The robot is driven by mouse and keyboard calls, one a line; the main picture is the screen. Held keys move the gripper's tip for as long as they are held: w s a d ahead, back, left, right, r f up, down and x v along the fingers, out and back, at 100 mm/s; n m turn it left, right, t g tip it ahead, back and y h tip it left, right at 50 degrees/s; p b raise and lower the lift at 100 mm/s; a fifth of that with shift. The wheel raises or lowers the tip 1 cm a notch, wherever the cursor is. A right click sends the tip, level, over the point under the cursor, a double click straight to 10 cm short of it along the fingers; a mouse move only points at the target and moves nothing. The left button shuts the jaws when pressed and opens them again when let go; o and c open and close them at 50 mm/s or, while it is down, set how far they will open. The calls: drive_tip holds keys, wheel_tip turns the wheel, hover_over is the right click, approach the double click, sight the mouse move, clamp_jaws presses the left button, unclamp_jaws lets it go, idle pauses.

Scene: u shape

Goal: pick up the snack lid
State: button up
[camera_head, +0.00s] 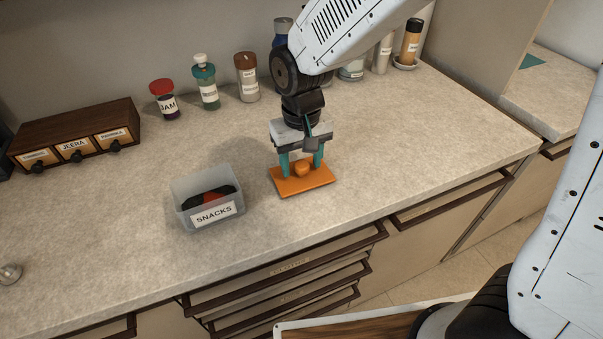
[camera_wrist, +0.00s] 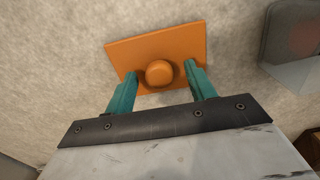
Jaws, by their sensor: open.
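The snack lid (camera_head: 318,184) is a flat orange rectangle with a round orange knob (camera_head: 303,168) on top. It lies on the counter to the right of the snacks box. In the wrist view the lid (camera_wrist: 125,52) shows with its knob (camera_wrist: 159,72) between the fingers. My gripper (camera_head: 302,172) is open, with its teal fingers pointing down over the lid, one on each side of the knob. A gap shows between the knob and each finger in the wrist view. I cannot tell whether the fingertips touch the lid plate.
The open grey snacks box (camera_head: 180,211) holds dark and red items. A wooden drawer rack (camera_head: 85,125) stands at the left. A red-capped jam jar (camera_head: 164,100) and several other jars line the wall. The counter (camera_head: 420,150) right of the lid is clear.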

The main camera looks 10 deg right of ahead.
drive_tip(key=c, duration=1)
drive_tip(key=shift+c, duration=0.2)
drive_tip(key=shift+r, duration=0.15)
